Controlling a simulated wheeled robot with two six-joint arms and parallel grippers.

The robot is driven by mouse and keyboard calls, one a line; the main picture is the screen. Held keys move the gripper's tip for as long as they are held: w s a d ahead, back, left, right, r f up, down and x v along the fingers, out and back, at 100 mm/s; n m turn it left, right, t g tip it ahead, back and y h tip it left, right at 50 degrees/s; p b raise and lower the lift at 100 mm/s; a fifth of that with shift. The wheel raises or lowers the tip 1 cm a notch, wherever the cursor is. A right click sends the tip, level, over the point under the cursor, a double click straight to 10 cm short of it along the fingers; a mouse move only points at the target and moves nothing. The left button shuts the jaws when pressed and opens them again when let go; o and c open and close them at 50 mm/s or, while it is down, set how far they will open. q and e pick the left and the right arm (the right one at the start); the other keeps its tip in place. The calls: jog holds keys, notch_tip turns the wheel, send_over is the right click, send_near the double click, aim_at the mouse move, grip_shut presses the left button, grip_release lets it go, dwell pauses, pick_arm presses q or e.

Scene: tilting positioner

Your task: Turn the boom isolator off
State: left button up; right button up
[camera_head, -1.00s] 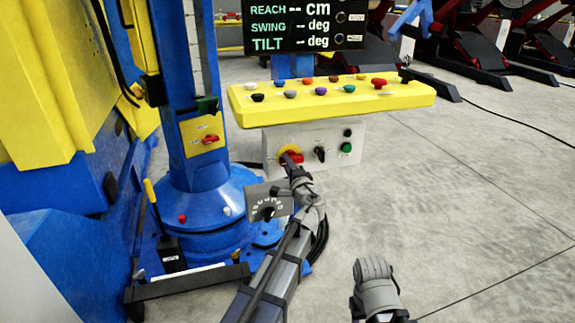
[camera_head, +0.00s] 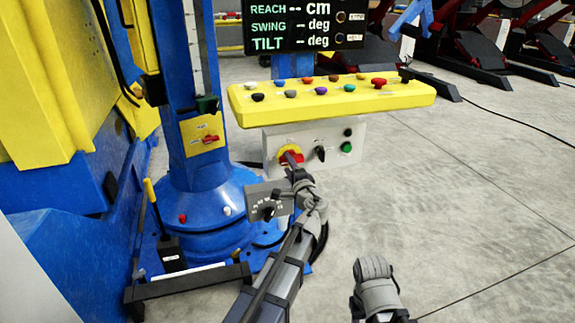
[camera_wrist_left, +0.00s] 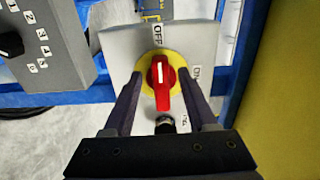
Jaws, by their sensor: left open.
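A red rotary knob on a round yellow plate (camera_head: 284,151) sits on the left of a light grey box under the yellow control desk. In the left wrist view the red knob (camera_wrist_left: 161,78) is close, with an OFF label above it and an ON label to its right. Its handle lies roughly upright in that view. My left gripper (camera_wrist_left: 160,92) is open, one finger on each side of the knob, with gaps beside the handle. In the head view my left gripper (camera_head: 291,168) partly covers the knob.
A second red handle (camera_head: 210,139) is on a yellow plate on the blue column. A grey dial box (camera_head: 262,200) stands close to my left wrist. The yellow desk (camera_head: 400,98) with several coloured buttons overhangs the grey box (camera_head: 330,134).

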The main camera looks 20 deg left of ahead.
pick_arm(q)
jog(key=v, duration=0.6)
jog(key=shift+s, duration=0.15)
jog(key=shift+d, duration=0.1)
jog(key=s+d+f+n+g+h, duration=0.3)
jog(key=s+f+n+g, duration=0.5)
jog(key=s+f, duration=0.75)
jog(key=s+d+f+g+h, duration=0.3)
jog(key=s+d+g, duration=0.15)
jog(key=s, duration=0.25)
jog(key=s+d+f+g+h, duration=0.3)
jog(key=s+d, duration=0.3)
notch_tip(320, 180, up, 32)
jog(key=p, duration=3.2)
jog(key=shift+d+m, duration=0.2)
jog(key=shift+m, duration=0.2)
jog(key=shift+f, duration=0.15)
